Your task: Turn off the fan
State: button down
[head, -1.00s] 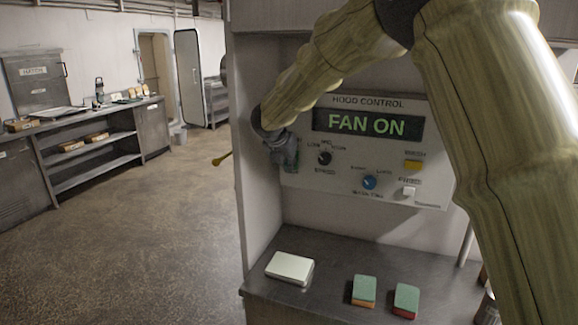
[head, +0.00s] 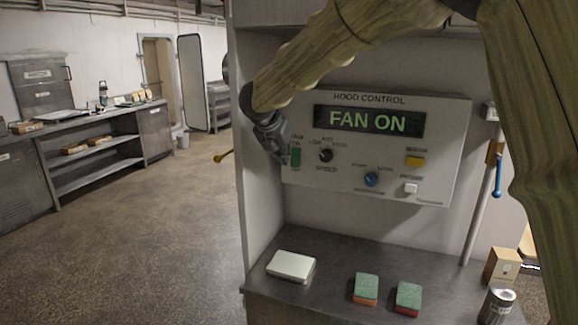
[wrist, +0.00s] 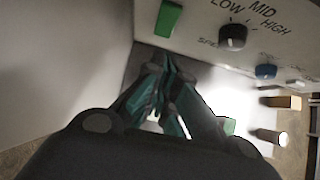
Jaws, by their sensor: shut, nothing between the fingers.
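The hood control panel (head: 440,145) is on the wall, and its display (head: 368,121) reads "FAN ON". A green fan switch (head: 296,157) is at the panel's left edge, under a small label. It also shows in the wrist view as a green block (wrist: 168,18) at the top. My gripper (head: 284,157) is shut and empty, just left of the switch and close to it. In the wrist view, the shut fingers (wrist: 158,75) point below the switch with a gap in the picture. Whether they touch the panel is unclear.
The panel also has a black speed knob (head: 326,155), a blue knob (head: 371,179), a yellow button (head: 414,161) and a white switch (head: 410,188). A white box (head: 291,266) and two sponges (head: 366,288) lie on the counter below. A side wall stands left of my gripper.

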jog(key=b+v, duration=0.1)
jog(key=v, duration=0.4)
jog(key=shift+a+r, duration=0.2)
jog(key=shift+r, duration=0.05)
jog(key=shift+r, duration=0.1)
